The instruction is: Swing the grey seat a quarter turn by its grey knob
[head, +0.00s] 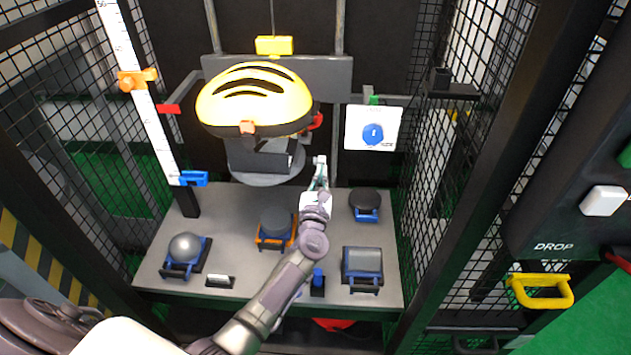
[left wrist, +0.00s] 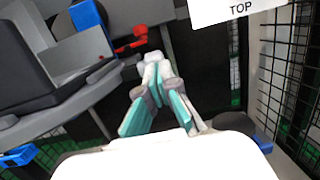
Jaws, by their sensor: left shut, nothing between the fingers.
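The grey seat (head: 262,178) is at the back centre of the head view, under a yellow helmet (head: 255,98) that hides its upper part. In the left wrist view the seat (left wrist: 75,72) fills the upper left, with a grey plate and dark blocks. I cannot clearly make out its grey knob. My left gripper (head: 320,168) is just right of the seat, apart from it as far as I can tell. In the left wrist view its teal fingers (left wrist: 155,68) meet at the tips with nothing between them. My right gripper is in neither view.
A grey table (head: 230,268) below holds several dark pads on blue and orange bases. A red lever (left wrist: 131,40) is close beyond my fingertips. A white card (head: 372,127) hangs right of the seat. Mesh walls (head: 470,150) and black posts enclose the sides.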

